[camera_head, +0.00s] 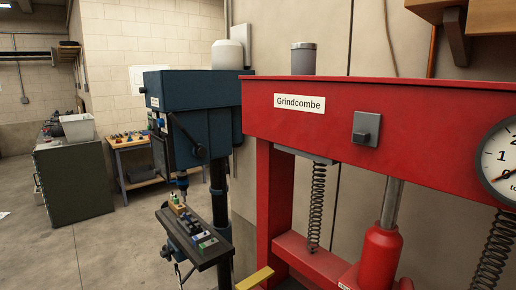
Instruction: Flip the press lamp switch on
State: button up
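A small grey switch (366,129) on a square plate is fixed to the front of the red press's (400,110) top beam, right of the "Grindcombe" label (300,103). Its toggle juts out from the plate; I cannot tell whether it is on or off. No lit lamp is plain on the press. My gripper is not in view.
A round dial gauge (503,165) sits at the beam's right end. Springs and a red jack (380,252) stand inside the press frame. A blue drill press (195,90) is to the left, with small items on its table. A grey-green cabinet (72,178) stands farther left. Bare floor lies at lower left.

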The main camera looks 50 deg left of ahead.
aim_at(360, 137)
jog(key=u, duration=1.7)
